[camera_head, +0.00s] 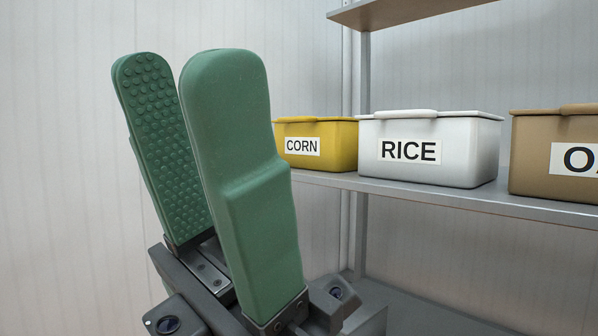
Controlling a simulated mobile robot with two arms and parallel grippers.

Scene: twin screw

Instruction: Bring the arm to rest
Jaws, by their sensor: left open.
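My left gripper (187,62) is large and close in the camera_head view, left of the middle. Its two green fingers point up, one with a studded inner pad showing. The fingers stand apart with nothing between them. The gripper is in front of the left end of a shelf and appears clear of it. My right gripper is not in view.
A grey metal shelf (420,191) holds a yellow CORN bin (338,148), a white RICE bin (470,150) and a brown bin (530,170) cut off at the right edge. A wooden shelf (400,10) is above. The pale wall (60,180) at left is bare.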

